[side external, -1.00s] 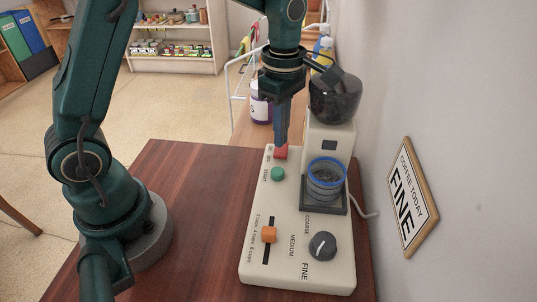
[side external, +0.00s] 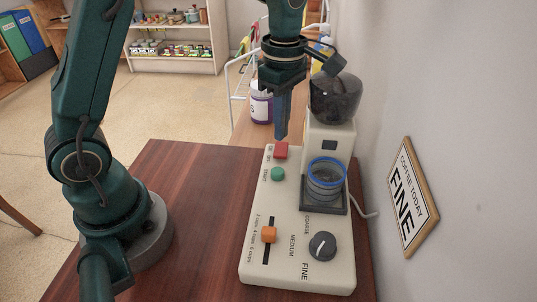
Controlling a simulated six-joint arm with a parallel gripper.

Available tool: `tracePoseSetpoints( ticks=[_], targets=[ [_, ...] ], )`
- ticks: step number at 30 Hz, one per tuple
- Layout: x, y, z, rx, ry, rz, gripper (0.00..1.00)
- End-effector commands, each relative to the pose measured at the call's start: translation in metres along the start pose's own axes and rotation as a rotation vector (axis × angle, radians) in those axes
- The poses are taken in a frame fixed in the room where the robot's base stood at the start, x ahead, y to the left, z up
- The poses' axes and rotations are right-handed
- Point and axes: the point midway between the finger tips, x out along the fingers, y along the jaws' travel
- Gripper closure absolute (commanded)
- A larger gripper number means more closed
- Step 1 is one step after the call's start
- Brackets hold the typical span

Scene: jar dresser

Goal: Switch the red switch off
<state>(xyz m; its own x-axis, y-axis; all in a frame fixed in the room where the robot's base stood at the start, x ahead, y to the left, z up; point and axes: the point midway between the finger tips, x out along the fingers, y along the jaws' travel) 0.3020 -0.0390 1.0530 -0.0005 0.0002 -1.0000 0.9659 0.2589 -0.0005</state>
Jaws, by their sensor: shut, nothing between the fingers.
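The red switch (side external: 281,150) sits at the far end of the cream coffee grinder's panel (side external: 262,205), beside small lettering too small to read. My gripper (side external: 281,137) points down with its fingers together and empty. Its fingertips are just above or behind the red switch in this view, and I cannot tell whether they touch it. The whole top of the switch shows.
Near the switch are a green button (side external: 278,174), a blue-rimmed cup (side external: 326,178) and the dark hopper (side external: 335,97). An orange slider (side external: 269,235) and a black dial (side external: 322,246) sit closer. The wall is close on the right; the wooden table (side external: 195,200) is clear left of the grinder.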

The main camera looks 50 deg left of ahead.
Motion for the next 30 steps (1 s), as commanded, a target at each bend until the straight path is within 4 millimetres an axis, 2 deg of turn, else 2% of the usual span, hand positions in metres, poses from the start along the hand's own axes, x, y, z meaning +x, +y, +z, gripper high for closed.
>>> tracePoseSetpoints(
  ticks=[18, 30],
  targets=[
    [-0.046, 0.001, 0.0, 0.0, -0.001, 0.003, 1.0],
    [-0.051, 0.0, 0.0, 0.0, -0.001, 0.004, 1.0]
  ],
)
